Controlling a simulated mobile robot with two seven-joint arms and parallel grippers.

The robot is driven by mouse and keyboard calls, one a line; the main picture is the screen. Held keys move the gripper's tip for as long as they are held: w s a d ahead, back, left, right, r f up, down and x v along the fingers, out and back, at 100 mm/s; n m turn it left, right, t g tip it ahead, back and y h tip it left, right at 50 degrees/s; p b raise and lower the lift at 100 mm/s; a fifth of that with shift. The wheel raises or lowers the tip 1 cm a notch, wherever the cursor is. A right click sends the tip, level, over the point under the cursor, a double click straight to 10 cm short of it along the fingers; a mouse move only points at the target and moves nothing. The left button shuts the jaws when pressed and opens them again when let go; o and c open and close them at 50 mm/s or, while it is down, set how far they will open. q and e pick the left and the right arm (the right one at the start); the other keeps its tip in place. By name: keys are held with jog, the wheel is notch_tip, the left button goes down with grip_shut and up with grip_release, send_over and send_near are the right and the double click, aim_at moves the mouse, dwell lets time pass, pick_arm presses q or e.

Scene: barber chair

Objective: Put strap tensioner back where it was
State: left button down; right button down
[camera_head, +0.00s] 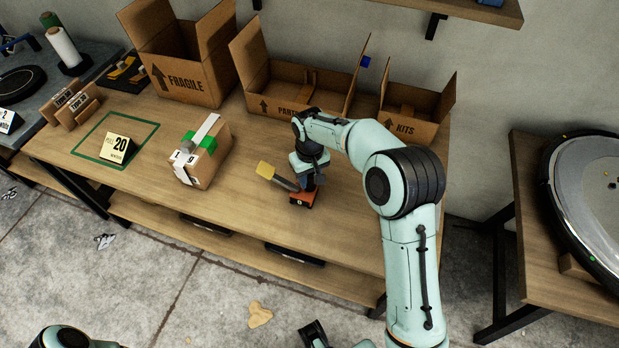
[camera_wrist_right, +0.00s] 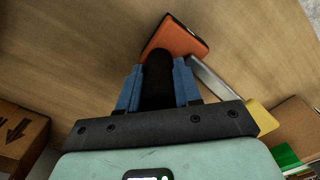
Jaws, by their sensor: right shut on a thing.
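The strap tensioner (camera_head: 302,199) has an orange body, a grey lever and a yellow end, and is over the middle of the wooden workbench (camera_head: 240,215). My right gripper (camera_head: 308,178) reaches down onto it from above and is shut on its dark grip. In the right wrist view the dark grip lies between the blue fingers, with the orange body (camera_wrist_right: 176,38) just beyond them and the yellow end to the right. I cannot tell whether the tool touches the bench. A dark part of mine shows at the bottom edge; its jaws are unclear.
A taped carton (camera_head: 208,160) stands left of the tool. Left of that, a green outline (camera_head: 88,153) holds a "20" card (camera_head: 118,147). Open boxes marked FRAGILE (camera_head: 180,75), PARTS (camera_head: 285,100) and KITS (camera_head: 408,122) line the back. The bench front near the tool is clear.

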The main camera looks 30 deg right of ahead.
jog(key=shift+f, duration=0.1)
jog(key=shift+f, duration=0.15)
jog(key=c, duration=0.8)
grip_release()
notch_tip(320, 180, up, 12)
jog(key=shift+r+p, duration=0.15)
jog(key=shift+p, duration=0.65)
